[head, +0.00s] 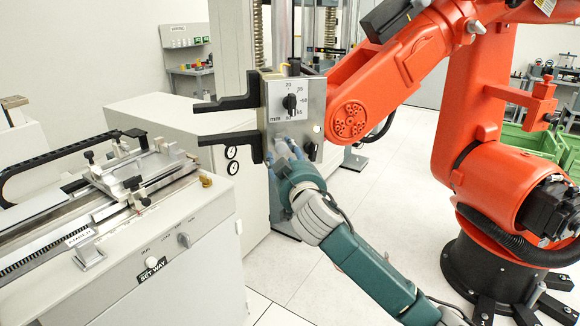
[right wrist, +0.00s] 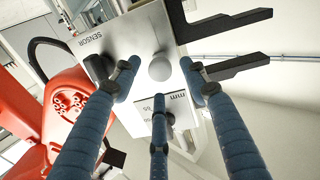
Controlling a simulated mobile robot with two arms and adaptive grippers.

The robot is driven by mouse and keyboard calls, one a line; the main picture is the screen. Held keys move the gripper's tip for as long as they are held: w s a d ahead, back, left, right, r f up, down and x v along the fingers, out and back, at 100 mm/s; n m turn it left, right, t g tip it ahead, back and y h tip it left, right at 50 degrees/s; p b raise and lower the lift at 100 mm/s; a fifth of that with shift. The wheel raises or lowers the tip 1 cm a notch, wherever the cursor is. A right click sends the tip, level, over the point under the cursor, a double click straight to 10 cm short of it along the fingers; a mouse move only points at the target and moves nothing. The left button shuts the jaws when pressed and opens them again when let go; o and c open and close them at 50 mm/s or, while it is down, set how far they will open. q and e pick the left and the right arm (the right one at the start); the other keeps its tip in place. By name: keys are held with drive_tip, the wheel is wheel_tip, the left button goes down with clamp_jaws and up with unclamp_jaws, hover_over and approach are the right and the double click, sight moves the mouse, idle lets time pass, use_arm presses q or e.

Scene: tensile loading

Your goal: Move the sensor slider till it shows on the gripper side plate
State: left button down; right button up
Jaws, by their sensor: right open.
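The grey gripper side plate (head: 274,118) hangs on the orange arm in the head view, with a black dial and two black jaws reaching left. The plate (right wrist: 128,38) also fills the top middle of the right wrist view, with the word SENSOR printed on it. A round grey knob (right wrist: 160,67) stands on it, likely the sensor slider's. My right gripper (head: 285,153) is at the plate's lower edge. Its blue fingers (right wrist: 159,88) are open and spread around the knob, with no clear contact. A scale marked mm shows behind the middle finger. My left gripper is not in view.
A grey bench machine (head: 140,270) with rails and a black cable chain stands at the left. The big orange robot (head: 485,130) on a black base fills the right. A green crate (head: 530,143) stands behind it. Pale floor (head: 350,200) is open between them.

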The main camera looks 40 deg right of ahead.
drive_tip(key=v, duration=0.9)
drive_tip(key=shift+s, duration=0.2)
idle(1.8)
